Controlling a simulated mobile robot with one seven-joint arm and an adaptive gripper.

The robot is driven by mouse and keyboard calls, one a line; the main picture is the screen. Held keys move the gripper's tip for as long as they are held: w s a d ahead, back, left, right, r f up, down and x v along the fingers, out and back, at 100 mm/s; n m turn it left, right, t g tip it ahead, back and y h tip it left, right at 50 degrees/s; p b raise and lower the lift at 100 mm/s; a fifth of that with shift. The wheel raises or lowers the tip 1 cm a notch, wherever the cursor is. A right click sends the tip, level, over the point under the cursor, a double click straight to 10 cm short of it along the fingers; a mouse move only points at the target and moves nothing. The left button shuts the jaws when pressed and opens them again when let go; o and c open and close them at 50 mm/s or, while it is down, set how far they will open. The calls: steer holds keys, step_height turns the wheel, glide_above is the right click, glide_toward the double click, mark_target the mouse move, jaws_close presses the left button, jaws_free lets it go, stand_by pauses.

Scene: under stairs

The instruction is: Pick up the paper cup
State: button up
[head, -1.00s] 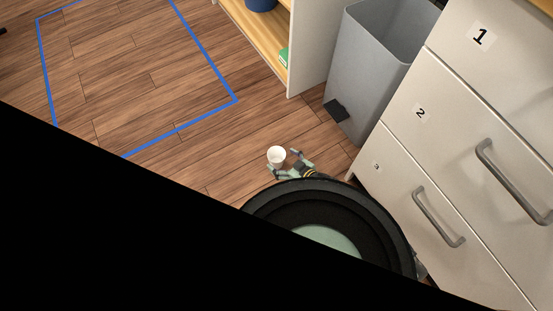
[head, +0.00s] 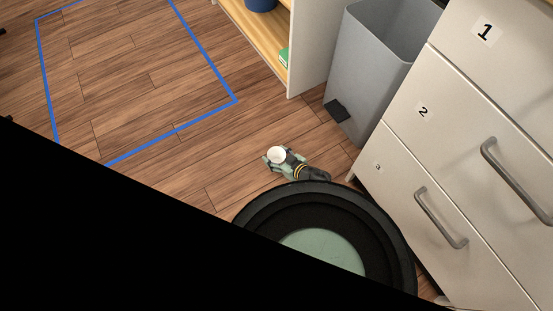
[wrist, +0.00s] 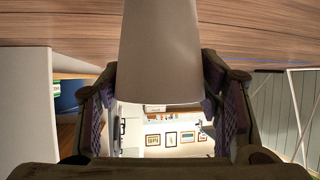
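The white paper cup (head: 277,155) is on the wooden floor left of the waste bin in the head view, seen from above. In the wrist view the cup (wrist: 160,55) fills the upper middle, and the picture is upside down. My gripper (head: 281,159) is around the cup in the head view. In the wrist view its two finger pads (wrist: 160,102) press against either side of the cup near its wider end. The gripper looks shut on it. I cannot tell any gap between the cup's base and the floor.
A grey waste bin (head: 368,70) and a white drawer unit (head: 440,140) stand close on the right. An open shelf (head: 305,45) is behind. Blue tape (head: 180,132) marks a rectangle on clear floor to the left.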

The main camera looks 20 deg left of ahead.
steer(key=shift+c, duration=1.1)
steer(key=shift+r, duration=0.1)
step_height(320, 180, up, 10)
steer(key=p, duration=0.3)
steer(key=shift+p, duration=0.35)
steer(key=shift+o, duration=1)
steer(key=c, duration=1.1)
steer(key=shift+c, duration=0.2)
